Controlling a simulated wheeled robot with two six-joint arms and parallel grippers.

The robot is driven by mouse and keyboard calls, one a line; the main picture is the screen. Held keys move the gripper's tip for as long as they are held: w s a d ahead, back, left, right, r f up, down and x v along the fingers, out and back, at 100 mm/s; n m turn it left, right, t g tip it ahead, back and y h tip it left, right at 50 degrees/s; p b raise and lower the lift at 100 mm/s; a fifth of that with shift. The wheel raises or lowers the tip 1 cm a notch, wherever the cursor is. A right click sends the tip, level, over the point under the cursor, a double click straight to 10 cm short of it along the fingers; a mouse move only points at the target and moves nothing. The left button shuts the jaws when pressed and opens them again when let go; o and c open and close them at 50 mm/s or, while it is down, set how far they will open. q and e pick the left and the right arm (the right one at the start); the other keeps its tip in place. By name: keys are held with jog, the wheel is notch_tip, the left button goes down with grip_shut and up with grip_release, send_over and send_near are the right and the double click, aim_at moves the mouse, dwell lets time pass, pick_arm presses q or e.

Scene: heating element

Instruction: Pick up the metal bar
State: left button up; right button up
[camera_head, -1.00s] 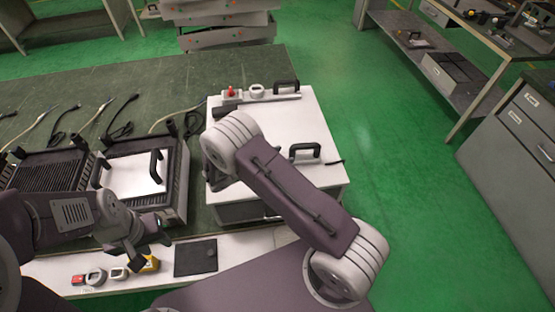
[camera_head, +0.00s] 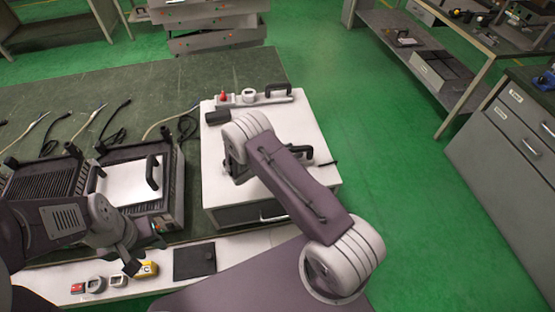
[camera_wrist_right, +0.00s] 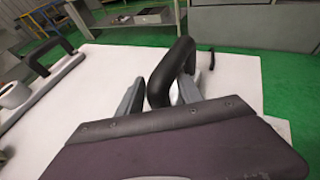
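A thin grey metal bar (camera_head: 262,101) with a raised black handle (camera_head: 279,90) lies along the back edge of a white-topped box (camera_head: 308,128). A second black handle (camera_head: 297,154) stands nearer the box's middle, partly behind my right arm. In the right wrist view this handle (camera_wrist_right: 170,75) rises between the fingers of my right gripper (camera_wrist_right: 160,82), which is open around it. The bar at the back shows at the left of that view (camera_wrist_right: 45,85). My left gripper (camera_head: 144,250) is open and empty above the front ledge.
A red button (camera_head: 224,97) and a white ring (camera_head: 249,96) stand at the box's back left.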

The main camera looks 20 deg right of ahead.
grip_shut()
jog(key=shift+r, duration=0.1)
jog(key=shift+r, duration=0.25)
notch_tip(320, 180, up, 3)
jog(key=shift+w+f+b, duration=0.1)
jog(key=shift+b, duration=0.25)
jog(key=s+d+r+b, duration=0.1)
jog(key=s+d+r, duration=0.6)
jog(key=s, duration=0.2)
jog(key=shift+d+r, duration=0.25)
jog(key=shift+d, duration=0.05)
